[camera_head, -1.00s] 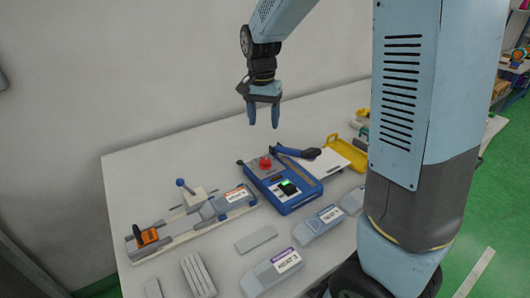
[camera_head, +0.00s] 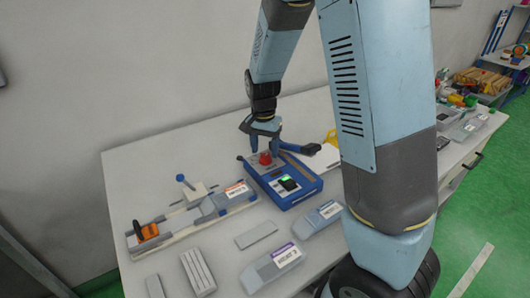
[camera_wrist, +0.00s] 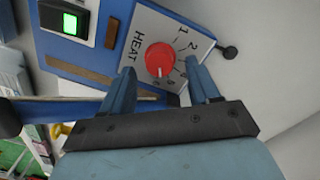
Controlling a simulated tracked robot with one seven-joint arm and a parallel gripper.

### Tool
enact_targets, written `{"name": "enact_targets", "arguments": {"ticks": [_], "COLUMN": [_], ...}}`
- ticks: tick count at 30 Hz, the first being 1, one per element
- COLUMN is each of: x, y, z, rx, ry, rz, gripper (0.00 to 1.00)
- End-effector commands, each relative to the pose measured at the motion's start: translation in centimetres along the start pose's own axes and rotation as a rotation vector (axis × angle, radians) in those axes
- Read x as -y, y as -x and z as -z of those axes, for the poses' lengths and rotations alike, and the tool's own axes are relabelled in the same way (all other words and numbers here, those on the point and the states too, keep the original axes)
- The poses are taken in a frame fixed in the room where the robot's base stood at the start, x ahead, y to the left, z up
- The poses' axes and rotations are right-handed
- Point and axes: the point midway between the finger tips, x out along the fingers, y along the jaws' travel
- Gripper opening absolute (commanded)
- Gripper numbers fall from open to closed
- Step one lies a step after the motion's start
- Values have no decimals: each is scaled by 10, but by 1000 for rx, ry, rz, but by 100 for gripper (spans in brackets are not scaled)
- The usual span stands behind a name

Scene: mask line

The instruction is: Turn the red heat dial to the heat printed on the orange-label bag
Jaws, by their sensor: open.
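The red heat dial (camera_wrist: 160,60) sits on a pale plate marked HEAT with numbers around it, on the blue machine (camera_head: 298,196). In the head view the dial (camera_head: 265,158) is at the machine's back left. My gripper (camera_wrist: 162,78) is open, pointing down, with its fingertips close to either side of the dial. Whether they touch it I cannot tell. A bag with an orange label (camera_head: 235,190) lies on the long fixture left of the machine; its print is too small to read. The dial's pointer setting is unclear.
A lit green switch (camera_wrist: 69,23) is on the machine. The machine's blue lever (camera_head: 302,148) stands near my gripper. Purple-label (camera_head: 272,265) and blue-label (camera_head: 320,218) bags lie in front. An orange part (camera_head: 146,232) is on the fixture's left end.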

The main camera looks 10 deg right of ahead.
Motion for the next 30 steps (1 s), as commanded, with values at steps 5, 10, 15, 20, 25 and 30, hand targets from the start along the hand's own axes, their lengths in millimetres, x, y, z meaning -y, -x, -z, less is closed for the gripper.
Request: {"name": "enact_targets", "arguments": {"ticks": [5,10,15,20,25,30], "x": [0,0,0,0,0,0], "y": [-15,-19,-19,-19,-19,-19], "z": [0,0,0,0,0,0], "rx": [1,0,0,0,0,0], "ry": [0,0,1,1,1,1], "rz": [-1,0,0,0,0,0], "gripper": [61,61,61,48,32,16]}}
